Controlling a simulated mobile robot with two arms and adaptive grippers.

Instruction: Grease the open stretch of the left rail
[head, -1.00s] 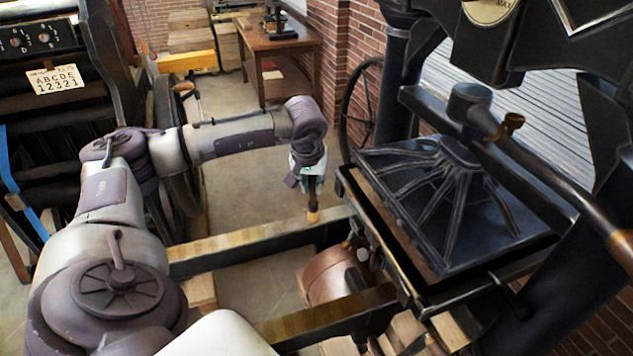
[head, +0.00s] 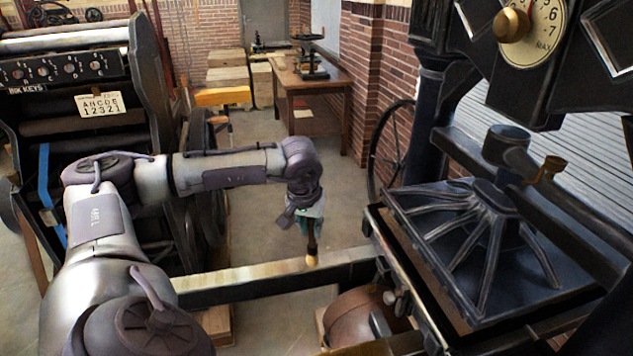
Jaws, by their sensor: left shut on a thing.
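The left rail (head: 240,278) is the far one of two, a dark beam with a pale worn top, running from the lower left to the press bed. My left gripper (head: 312,226) points down over it, shut on a brush (head: 312,244) with a dark handle and pale tip. The brush is upright, and its tip is at the rail's top, seemingly touching it, right of the middle of the open stretch. The rail's top looks paler near the press, but I cannot tell grease from glare. My right gripper is out of view.
The press bed (head: 383,240) with its black ribbed platen (head: 470,225) stands at the right. A copper-brown drum (head: 355,316) sits below, between the rails. The near rail (head: 395,345) shows at the bottom edge. Another machine (head: 75,115) stands left; a wooden table (head: 310,88) is behind.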

